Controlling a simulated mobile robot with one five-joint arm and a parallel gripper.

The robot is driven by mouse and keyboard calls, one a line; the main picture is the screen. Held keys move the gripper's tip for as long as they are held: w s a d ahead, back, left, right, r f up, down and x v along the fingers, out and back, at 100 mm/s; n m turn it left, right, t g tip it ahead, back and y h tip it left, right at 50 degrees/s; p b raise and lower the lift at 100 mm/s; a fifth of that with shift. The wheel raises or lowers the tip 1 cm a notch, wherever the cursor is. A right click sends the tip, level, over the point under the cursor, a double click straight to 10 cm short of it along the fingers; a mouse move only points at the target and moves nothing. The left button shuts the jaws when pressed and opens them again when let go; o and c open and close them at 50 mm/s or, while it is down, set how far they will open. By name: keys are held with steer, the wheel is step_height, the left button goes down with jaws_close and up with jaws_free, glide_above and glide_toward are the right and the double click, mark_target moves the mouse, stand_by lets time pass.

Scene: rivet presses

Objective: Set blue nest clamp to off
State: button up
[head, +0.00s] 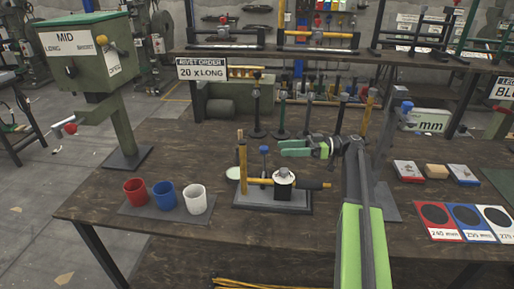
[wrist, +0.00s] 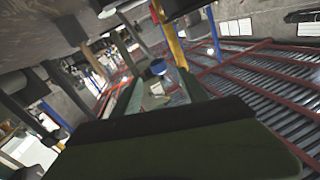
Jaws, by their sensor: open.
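A small fixture with a dark base (head: 245,205) stands on the bench in the head view.
Red (head: 135,191), blue (head: 164,195) and white (head: 196,199) cups stand on a mat at left. A green press (head: 90,60) stands behind them. A blue-knobbed grey press (head: 385,140) is at right. Several upright tools stand behind the fixture. The bench's front left is clear.

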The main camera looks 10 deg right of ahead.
steer(key=w+a, duration=0.1)
steer(key=a, duration=1)
steer(key=shift+w, duration=0.2)
steer(key=shift+c, duration=0.2)
jaws_close()
steer(key=shift+f, duration=0.1)
stand_by(0.6)
